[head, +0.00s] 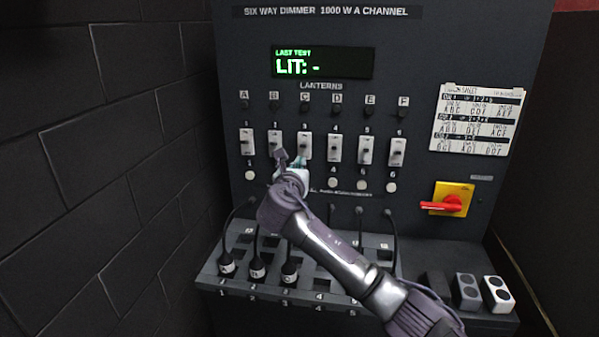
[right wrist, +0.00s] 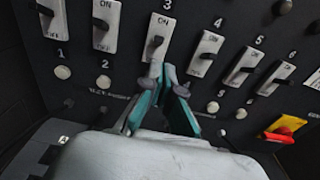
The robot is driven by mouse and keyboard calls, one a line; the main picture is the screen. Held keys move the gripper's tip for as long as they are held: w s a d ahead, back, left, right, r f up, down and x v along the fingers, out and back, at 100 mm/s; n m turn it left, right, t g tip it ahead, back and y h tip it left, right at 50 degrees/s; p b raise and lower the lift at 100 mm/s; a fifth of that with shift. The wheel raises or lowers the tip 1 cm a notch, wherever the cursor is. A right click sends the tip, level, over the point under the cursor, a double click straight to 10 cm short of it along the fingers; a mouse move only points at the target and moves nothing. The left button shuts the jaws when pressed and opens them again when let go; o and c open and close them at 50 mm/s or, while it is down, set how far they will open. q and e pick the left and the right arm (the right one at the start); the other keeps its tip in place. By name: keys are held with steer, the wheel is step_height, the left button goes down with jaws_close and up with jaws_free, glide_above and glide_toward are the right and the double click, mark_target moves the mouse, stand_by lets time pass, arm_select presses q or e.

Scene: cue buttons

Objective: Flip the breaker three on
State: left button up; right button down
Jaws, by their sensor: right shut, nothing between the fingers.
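Breaker three (head: 305,143) is a white upright plate with a dark lever, third from the left in the row on the grey panel. It also shows in the right wrist view (right wrist: 160,26), marked ON at its top. Its dark lever seems to sit low, but its exact position is hard to tell. My right gripper (head: 292,160) is in front of the panel, by the lower part of breakers two and three. In the right wrist view its teal fingers (right wrist: 164,72) are shut and empty, their tips just below breaker three's lever. Contact cannot be told. My left gripper is out of view.
Breaker two (head: 275,141) and breaker four (head: 335,148) flank breaker three closely. The display (head: 323,63) reads "LIT: -". A red rotary handle (head: 441,205) is at the right. Plugs and cables rise from the lower ledge (head: 215,283).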

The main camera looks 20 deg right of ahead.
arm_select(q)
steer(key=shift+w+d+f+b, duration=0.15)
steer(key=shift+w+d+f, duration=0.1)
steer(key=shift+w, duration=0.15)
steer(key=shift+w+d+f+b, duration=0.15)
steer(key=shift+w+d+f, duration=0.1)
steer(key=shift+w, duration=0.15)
arm_select(e)
steer(key=s+a+r, duration=0.2)
steer(key=s+r, duration=0.1)
steer(key=shift+s+a+r, duration=0.1)
steer(key=shift+r, duration=0.15)
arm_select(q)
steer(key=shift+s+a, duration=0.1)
arm_select(e)
steer(key=shift+a, duration=0.1)
